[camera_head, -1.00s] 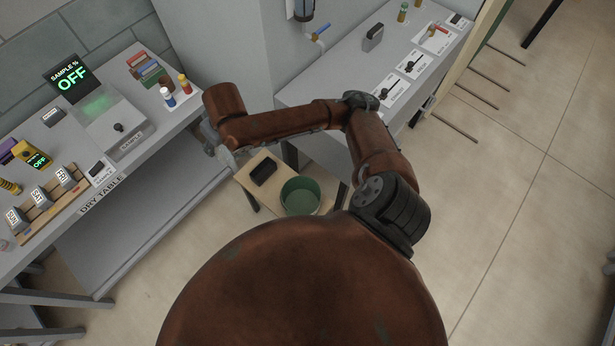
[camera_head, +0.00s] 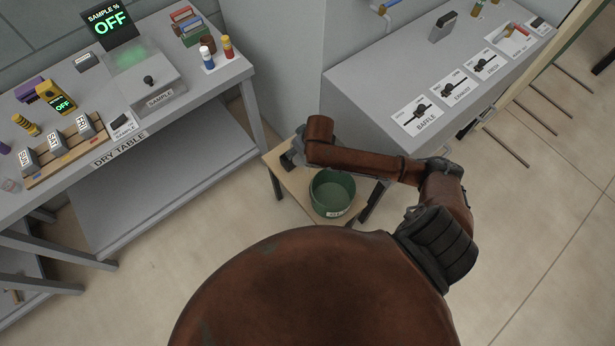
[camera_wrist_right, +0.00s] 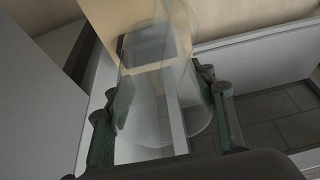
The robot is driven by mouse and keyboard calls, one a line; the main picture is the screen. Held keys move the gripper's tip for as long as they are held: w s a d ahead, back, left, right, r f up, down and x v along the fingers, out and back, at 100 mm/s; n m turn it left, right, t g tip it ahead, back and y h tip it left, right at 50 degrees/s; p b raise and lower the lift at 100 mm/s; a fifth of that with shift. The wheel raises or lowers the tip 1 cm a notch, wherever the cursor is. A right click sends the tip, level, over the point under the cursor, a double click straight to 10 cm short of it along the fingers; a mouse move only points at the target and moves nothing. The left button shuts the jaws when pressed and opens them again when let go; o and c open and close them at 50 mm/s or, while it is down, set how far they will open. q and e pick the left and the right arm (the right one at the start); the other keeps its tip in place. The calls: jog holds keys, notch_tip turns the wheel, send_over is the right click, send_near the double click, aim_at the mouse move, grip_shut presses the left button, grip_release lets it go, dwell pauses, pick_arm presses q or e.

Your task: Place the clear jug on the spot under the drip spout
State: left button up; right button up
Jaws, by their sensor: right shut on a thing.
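The clear jug (camera_wrist_right: 150,90) is seen-through and slightly tilted in the right wrist view, between the green-padded fingers of my right gripper (camera_wrist_right: 163,100), which are shut on it. In the head view, my right arm reaches left over a small wooden table; its wrist hides most of the gripper, and I cannot make out the jug there. A valve with a blue lever (camera_head: 384,8) on the wall at the top edge may belong to the drip spout; the spout's end and the spot under it cannot be made out. My left gripper is not in view.
The small wooden table (camera_head: 288,181) holds a green bucket (camera_head: 332,193). The dry table (camera_head: 185,105) stands at left with sample gear and bottles. A grey bench (camera_head: 365,95) with baffle and exhaust levers stands at right. Floor is open at lower right.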

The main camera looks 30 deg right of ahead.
notch_tip(320, 180, down, 18)
jog(key=b, duration=0.5)
jog(key=shift+r+b, duration=0.25)
jog(key=shift+b, duration=0.1)
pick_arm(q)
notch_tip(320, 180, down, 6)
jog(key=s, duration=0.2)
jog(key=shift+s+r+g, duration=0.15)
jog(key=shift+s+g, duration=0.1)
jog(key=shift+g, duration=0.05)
pick_arm(e)
jog(key=shift+r, duration=0.15)
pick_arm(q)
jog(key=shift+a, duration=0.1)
pick_arm(e)
jog(key=o, duration=1.2)
jog(key=shift+o, duration=0.2)
